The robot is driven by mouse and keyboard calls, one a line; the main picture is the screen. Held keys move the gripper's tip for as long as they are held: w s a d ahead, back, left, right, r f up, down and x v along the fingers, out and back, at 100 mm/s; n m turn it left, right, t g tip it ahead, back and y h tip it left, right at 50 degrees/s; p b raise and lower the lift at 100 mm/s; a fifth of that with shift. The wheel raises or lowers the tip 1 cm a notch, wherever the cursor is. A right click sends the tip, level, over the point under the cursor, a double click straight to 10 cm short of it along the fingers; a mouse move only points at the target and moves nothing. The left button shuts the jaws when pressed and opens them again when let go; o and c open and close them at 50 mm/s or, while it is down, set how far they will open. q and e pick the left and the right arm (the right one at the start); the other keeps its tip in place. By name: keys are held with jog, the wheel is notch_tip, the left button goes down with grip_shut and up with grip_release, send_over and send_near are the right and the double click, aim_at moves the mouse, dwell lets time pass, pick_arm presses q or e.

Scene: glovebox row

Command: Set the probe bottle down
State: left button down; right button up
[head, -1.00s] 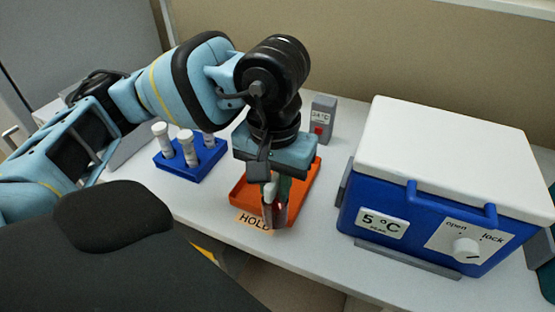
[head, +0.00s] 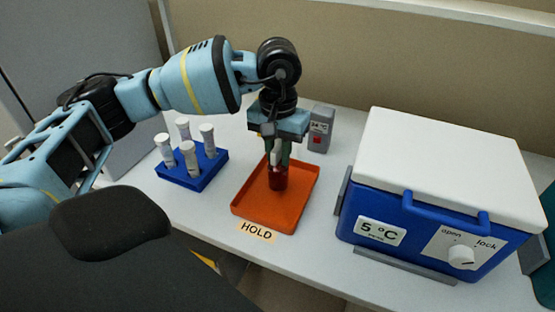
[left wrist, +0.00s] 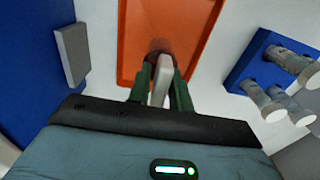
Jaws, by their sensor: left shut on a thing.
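The probe bottle (head: 278,179) has a dark red lower part and a white top. My left gripper (head: 277,160) is shut on its top and holds it upright over the orange tray (head: 250,214) with the HOLD label. Whether the bottle's base touches the tray floor I cannot tell. In the left wrist view, the white top (left wrist: 161,82) sits between the green fingers (left wrist: 160,92), over the orange tray (left wrist: 135,40). The fingers hide part of the bottle. My right gripper is not in view.
A blue rack (head: 197,182) with several white-capped tubes stands left of the tray. A blue cooler box (head: 400,220) with a white lid, reading 5 °C, stands to the right. A small grey device (head: 320,130) stands behind the tray.

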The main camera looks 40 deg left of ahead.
pick_arm(q)
jog(key=shift+f, duration=1.25)
jog(key=shift+f, duration=0.2)
jog(key=c, duration=1.3)
grip_release()
jog(key=shift+o, duration=0.2)
notch_tip(320, 180, up, 12)
jog(key=shift+r, duration=0.2)
